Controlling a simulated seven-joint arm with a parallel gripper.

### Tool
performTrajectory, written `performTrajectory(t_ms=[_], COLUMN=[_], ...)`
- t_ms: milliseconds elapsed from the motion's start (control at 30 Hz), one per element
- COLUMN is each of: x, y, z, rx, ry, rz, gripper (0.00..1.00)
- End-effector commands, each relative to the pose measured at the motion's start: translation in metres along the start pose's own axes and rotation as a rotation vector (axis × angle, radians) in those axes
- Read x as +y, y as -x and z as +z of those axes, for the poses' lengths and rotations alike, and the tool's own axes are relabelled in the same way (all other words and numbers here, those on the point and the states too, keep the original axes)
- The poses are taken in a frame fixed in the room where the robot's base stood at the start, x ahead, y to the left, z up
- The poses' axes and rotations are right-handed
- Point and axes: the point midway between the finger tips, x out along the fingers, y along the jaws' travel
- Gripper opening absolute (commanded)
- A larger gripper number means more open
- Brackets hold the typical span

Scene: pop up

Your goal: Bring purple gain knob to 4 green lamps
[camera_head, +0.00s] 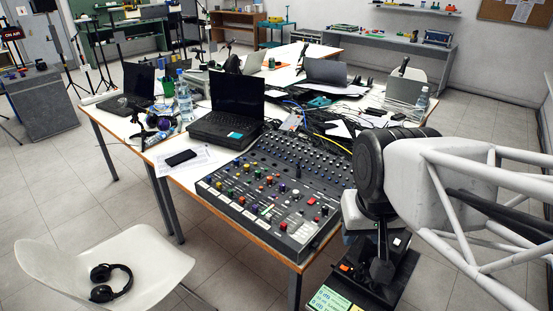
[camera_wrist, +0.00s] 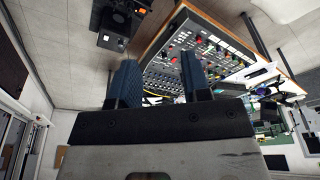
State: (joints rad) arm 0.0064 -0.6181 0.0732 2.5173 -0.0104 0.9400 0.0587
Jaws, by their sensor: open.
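The mixing console (camera_head: 318,224) lies on the near end of the table, covered with coloured knobs. A purple knob (camera_head: 253,209) shows in the front rows of coloured knobs; it is small and partly blurred. Small green lights show near the middle of the panel, too small to count. In the wrist view, my gripper (camera_wrist: 160,74) is open and empty, its two blue fingers apart. The console (camera_wrist: 190,62) shows beyond the fingers, away from them. I cannot single out the purple knob there. In the head view, I cannot make out the fingers.
A black laptop (camera_head: 226,112) stands behind the console, with a phone (camera_head: 181,157) on paper beside it. Cables lie behind the console. A white chair (camera_head: 105,262) with headphones (camera_head: 111,282) stands at the left. A device with a green screen (camera_head: 329,299) is at the lower right.

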Motion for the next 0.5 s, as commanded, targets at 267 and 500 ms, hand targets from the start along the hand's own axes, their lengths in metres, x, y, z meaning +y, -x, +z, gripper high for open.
performTrajectory(t_ms=[267, 500], x=[-0.006, -0.014], y=[-0.004, -0.014], z=[-0.046, -0.102], rx=[-0.023, -0.048], ry=[-0.19, -0.433], rz=[0.001, 0.008], gripper=[0.44, 0.44])
